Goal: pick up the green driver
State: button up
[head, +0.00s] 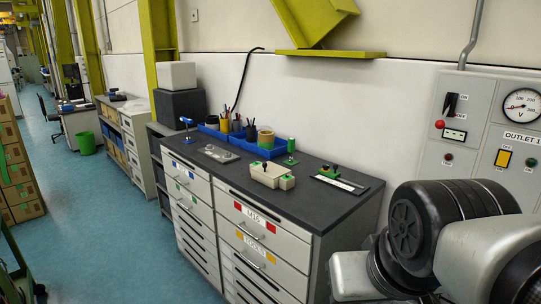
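An upright green object (291,146), which looks like the green driver, stands on the dark top of the drawer cabinet (352,203), near the back edge beside a blue bin. A small green base shows at its foot; how it is held there is too small to tell. My gripper is not in view. Only thick grey and black links of my arm show at the lower right, apart from the driver.
Blue bins (262,149) with tools and a tape roll stand behind. A beige block with green parts (267,174), a smaller beige block (287,183) and a flat plate fixture (340,181) lie nearby. A control panel (478,125) is at right.

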aim_at(292, 141)
jog(key=i+j+z, duration=0.25)
jog(key=z, duration=0.25)
jog(key=i+j+z, duration=0.1)
jog(key=j+z, duration=0.3)
jog(key=i+j+z, duration=0.15)
jog(key=j, duration=0.15)
jog(key=i+j+z, duration=0.15)
jog(key=j, duration=0.15)
jog(key=j+z, duration=0.2)
jog(key=i+j, duration=0.1)
jog(key=j, duration=0.3)
jog(key=i+j+z, duration=0.1)
jog(key=j, duration=0.75)
jog(key=i+j, duration=0.1)
jog(key=j, duration=0.35)
jog(key=i+j, duration=0.1)
jog(key=j, duration=0.4)
jog(key=i+j, duration=0.1)
jog(key=j, duration=0.35)
jog(key=i+j+z, duration=0.1)
jog(key=j, duration=0.35)
